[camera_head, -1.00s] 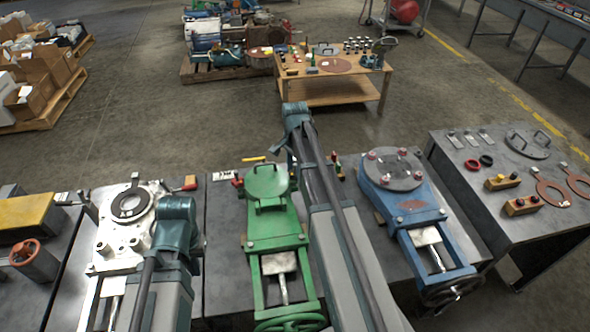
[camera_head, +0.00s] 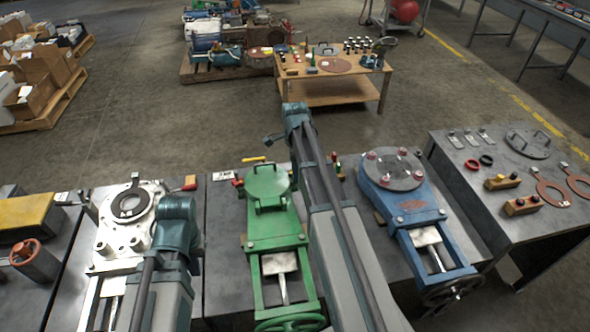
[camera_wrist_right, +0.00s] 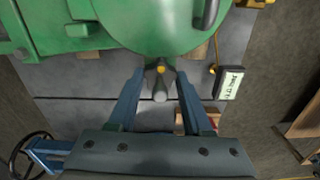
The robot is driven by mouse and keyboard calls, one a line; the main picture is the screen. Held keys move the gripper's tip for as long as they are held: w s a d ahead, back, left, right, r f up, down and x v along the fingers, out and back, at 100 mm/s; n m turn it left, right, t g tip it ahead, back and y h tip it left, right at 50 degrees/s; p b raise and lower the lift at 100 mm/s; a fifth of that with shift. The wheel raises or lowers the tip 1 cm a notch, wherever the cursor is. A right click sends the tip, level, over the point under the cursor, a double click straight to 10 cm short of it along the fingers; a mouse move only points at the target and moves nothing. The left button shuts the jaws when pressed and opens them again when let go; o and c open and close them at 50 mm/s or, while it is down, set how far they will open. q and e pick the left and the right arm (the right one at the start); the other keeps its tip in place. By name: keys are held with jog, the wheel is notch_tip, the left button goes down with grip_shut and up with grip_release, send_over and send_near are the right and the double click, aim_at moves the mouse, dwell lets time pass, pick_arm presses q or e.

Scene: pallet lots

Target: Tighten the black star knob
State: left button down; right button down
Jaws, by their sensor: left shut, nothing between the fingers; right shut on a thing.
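The black star knob (camera_wrist_right: 160,65) has a yellow centre and sits at the edge of the green round cover in the right wrist view. A grey stud end (camera_wrist_right: 160,94) shows just below it. My right gripper (camera_wrist_right: 161,76) has its two blue fingers on either side of the knob, shut on it. In the head view the green cover (camera_head: 267,183) lies on the green valve (camera_head: 275,242), and the knob is too small to tell there. My left arm stands over the white valve (camera_head: 118,262); its fingers are hidden.
A blue valve (camera_head: 404,200) stands to the right of the green one. A white label card (camera_wrist_right: 229,84) lies beside the green cover. A side table (camera_head: 493,218) holds rings, blocks and a grey disc. Open floor lies behind the bench.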

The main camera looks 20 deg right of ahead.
dwell(0.4)
jog(key=shift+c, duration=1.6)
grip_release()
jog(key=shift+r, duration=0.1)
notch_tip(320, 180, up, 14)
jog(key=p, duration=1.3)
jog(key=shift+f+p, duration=0.2)
jog(key=shift+p, duration=0.2)
jog(key=s+a+n+h, duration=0.1)
jog(key=s+a+n, duration=2)
jog(key=a+n, duration=0.4)
jog(key=shift+a+n, duration=0.25)
jog(key=shift+n, duration=0.05)
